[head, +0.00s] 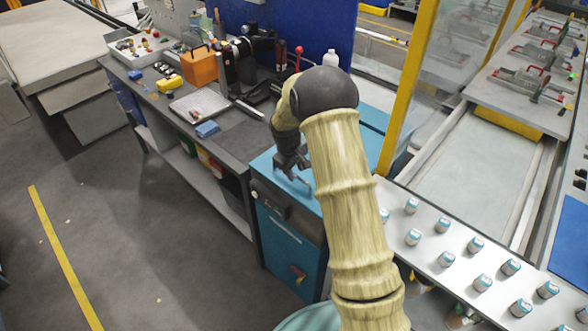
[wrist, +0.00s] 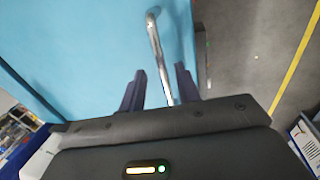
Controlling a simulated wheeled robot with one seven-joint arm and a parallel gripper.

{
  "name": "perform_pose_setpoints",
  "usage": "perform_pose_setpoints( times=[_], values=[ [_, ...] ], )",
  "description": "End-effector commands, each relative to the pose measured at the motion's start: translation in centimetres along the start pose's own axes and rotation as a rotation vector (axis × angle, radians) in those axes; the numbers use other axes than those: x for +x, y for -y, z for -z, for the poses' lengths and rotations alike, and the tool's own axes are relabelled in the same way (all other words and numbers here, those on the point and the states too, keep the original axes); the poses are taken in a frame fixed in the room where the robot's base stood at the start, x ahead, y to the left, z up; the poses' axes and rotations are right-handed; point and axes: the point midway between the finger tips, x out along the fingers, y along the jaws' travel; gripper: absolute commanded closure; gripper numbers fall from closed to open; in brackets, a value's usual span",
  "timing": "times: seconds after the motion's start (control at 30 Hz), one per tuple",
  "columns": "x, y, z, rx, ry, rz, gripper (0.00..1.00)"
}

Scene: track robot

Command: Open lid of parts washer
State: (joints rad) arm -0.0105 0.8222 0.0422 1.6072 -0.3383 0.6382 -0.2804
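The parts washer (head: 283,240) is a blue cabinet at the end of the workbench, with a grey panel on its upper front. Its light blue lid (wrist: 85,40) lies flat and looks shut. A bent metal bar handle (wrist: 153,33) stands on the lid near its edge. My gripper (wrist: 159,69) is open above the lid, with one dark finger on each side of the handle. A gap shows between the bar and each finger. In the head view my gripper (head: 291,170) is over the lid's front part, and my arm hides much of the lid.
The workbench to the left holds an orange box (head: 200,67), a grey tray (head: 198,106) and a blue block (head: 207,129). A white table (head: 425,222) with several small jars stands to the right. A yellow post (head: 403,85) rises behind it.

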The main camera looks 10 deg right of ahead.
Motion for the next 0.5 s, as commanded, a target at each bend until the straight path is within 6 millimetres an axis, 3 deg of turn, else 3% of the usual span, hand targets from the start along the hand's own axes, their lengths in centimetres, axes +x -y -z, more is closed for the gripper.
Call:
perform_pose_setpoints(
  times=[0.37,0.5],
  values=[
    [0.67,0.37,0.29,-0.008,-0.003,-0.001,0.67],
    [0.66,0.37,0.29,-0.008,-0.003,0.0,0.95]
  ],
)
